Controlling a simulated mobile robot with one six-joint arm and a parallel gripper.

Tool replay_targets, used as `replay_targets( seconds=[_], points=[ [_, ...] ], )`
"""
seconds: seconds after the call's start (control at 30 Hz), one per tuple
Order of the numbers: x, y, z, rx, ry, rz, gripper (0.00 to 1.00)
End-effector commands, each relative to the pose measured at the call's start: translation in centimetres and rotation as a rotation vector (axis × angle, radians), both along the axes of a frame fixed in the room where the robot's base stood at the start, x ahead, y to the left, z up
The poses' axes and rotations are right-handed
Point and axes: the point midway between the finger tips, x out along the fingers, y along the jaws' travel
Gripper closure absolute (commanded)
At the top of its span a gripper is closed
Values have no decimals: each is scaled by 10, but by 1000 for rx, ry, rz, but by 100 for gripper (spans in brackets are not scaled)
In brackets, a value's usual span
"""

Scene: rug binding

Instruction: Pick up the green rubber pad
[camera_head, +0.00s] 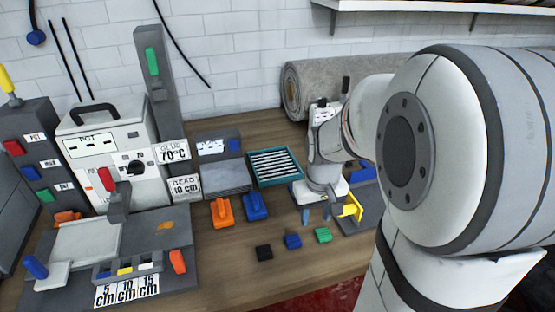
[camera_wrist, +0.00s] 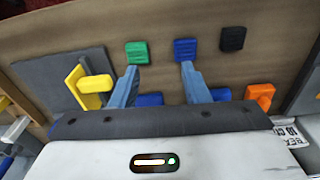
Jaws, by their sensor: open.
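The green rubber pad (camera_head: 323,235) lies flat on the wooden bench near its front, at the right end of a row of small pads. In the wrist view the green pad (camera_wrist: 137,52) is just beyond the tip of my left-hand finger. My gripper (camera_head: 316,214) is open and empty, pointing down behind the pad row in the head view. In the wrist view my gripper (camera_wrist: 157,69) has its two blue-grey fingers spread, with bare bench between them. No contact with the pad is visible.
A blue pad (camera_head: 293,241) and a black pad (camera_head: 264,252) lie left of the green one. A yellow clamp-like piece (camera_head: 350,207) on a dark plate stands close to its right. Orange (camera_head: 221,209) and blue (camera_head: 255,206) blocks are behind. Bare bench lies in front.

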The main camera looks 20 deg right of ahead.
Motion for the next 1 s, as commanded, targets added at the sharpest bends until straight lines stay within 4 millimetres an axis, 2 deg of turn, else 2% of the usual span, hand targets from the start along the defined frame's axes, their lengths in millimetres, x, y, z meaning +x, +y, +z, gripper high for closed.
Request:
replay_targets(
  seconds=[0.1,0.3,0.67,1.0],
  points=[
    [16,-24,-13,9,42,-10,58],
    [27,-46,-31,18,70,-10,58],
    [29,-47,-68,20,76,-8,58],
    [30,-45,-108,19,75,-8,58]
  ],
)
